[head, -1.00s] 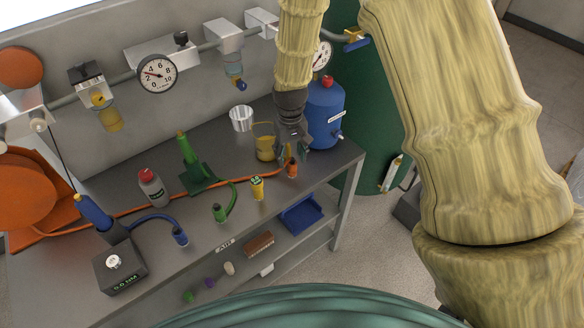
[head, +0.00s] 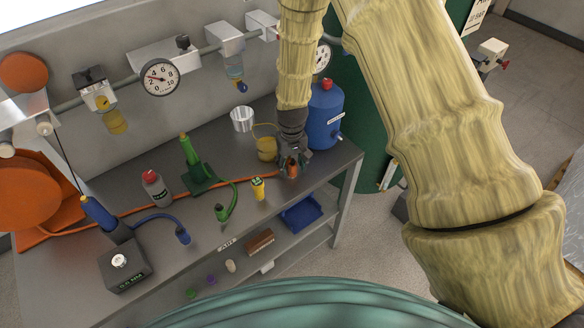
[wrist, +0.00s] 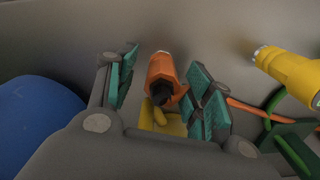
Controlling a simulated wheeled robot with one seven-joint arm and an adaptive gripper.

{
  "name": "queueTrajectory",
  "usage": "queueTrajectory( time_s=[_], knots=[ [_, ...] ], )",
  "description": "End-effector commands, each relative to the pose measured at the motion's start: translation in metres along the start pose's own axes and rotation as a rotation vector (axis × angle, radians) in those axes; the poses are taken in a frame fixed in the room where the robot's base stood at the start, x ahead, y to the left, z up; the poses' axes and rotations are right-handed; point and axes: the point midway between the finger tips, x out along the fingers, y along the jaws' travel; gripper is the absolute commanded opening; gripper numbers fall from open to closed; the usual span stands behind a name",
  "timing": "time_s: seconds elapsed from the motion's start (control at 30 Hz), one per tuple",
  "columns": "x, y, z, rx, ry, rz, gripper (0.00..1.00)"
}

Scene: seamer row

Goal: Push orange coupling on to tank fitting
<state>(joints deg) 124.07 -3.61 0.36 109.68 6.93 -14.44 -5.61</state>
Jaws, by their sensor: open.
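The orange coupling (head: 293,169) stands at the right front of the bench, mostly hidden by my gripper in the head view. In the wrist view the orange coupling (wrist: 160,69) lies between my teal-padded fingers. My gripper (head: 291,162) is open around it, with gaps visible on both sides in the wrist view (wrist: 166,84). The blue tank (head: 325,112) stands just behind, to the right. A small pale tank fitting (head: 338,136) sticks out low on its right side. The tank's blue body probably also shows in the wrist view (wrist: 35,120).
A yellow coupling (head: 258,188), a green hose end (head: 222,212) and a blue hose end (head: 182,236) stand left along the front edge. A blue tray (head: 301,214) is on the shelf below.

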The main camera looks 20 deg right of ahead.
Motion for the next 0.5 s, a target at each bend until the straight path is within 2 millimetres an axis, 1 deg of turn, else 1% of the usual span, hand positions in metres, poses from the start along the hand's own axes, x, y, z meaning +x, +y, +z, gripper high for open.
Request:
queueTrajectory(
  time_s=[0.2,0.23,0.37,0.4,0.47,0.5],
  knots=[
    [-0.0001,-0.0001,-0.0001,0.0,0.0,0.0,0.51],
    [-0.0001,-0.0001,-0.0001,0.0,0.0,0.0,0.5],
    [-0.0002,-0.0001,0.0,0.0,0.0,0.0,0.26],
    [-0.0002,-0.0001,-0.0001,0.0,0.0,0.0,0.19],
    [-0.0002,0.0,0.0,0.0,0.0,0.0,0.08],
    [-0.0002,0.0,0.0,0.0,0.0,0.0,0.05]
  ],
)
